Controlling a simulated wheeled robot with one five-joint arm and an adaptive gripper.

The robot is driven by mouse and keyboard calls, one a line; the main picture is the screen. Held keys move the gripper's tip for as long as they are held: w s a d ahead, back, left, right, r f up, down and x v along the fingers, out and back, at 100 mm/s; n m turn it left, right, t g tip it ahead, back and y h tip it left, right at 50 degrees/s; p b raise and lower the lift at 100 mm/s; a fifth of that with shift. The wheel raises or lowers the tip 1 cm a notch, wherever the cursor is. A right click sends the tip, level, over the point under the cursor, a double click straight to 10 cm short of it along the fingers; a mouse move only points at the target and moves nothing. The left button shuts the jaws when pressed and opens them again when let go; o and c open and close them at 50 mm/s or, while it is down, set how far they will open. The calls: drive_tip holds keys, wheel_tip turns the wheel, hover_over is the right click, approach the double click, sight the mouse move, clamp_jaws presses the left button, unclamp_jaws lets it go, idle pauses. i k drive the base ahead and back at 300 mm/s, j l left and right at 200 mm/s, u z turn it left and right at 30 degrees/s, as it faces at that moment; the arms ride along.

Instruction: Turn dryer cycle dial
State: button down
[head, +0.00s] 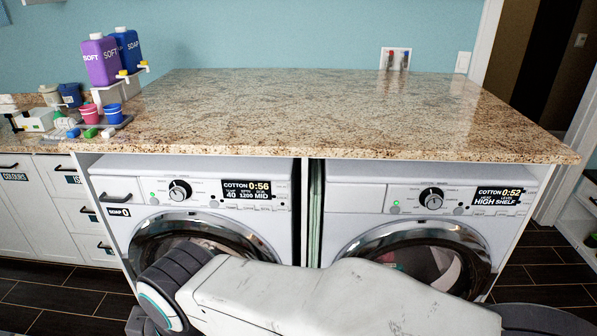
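Two white front-loading machines stand side by side under the counter. The right one, whose display (497,196) reads "COTTON 0:52" and "HIGH SHELF", seems to be the dryer (360,199). Its round cycle dial (431,199) has a dark rim and a silver face, and sits on the front panel left of the display. Nothing touches the dial. The dryer's round door (365,243) looks shut, with cloth visible behind the glass; its lower part is hidden by my arm. My gripper is not in view; only my arm's links cross the bottom.
The left machine (225,217), apparently the washer, has a similar dial (180,190) and a display showing 0:56. A granite counter (300,110) overhangs both machines. Soap bottles (100,60) and cups stand at its left. Floor shows at right.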

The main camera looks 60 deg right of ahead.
sight(432, 193)
drive_tip(key=z, duration=3)
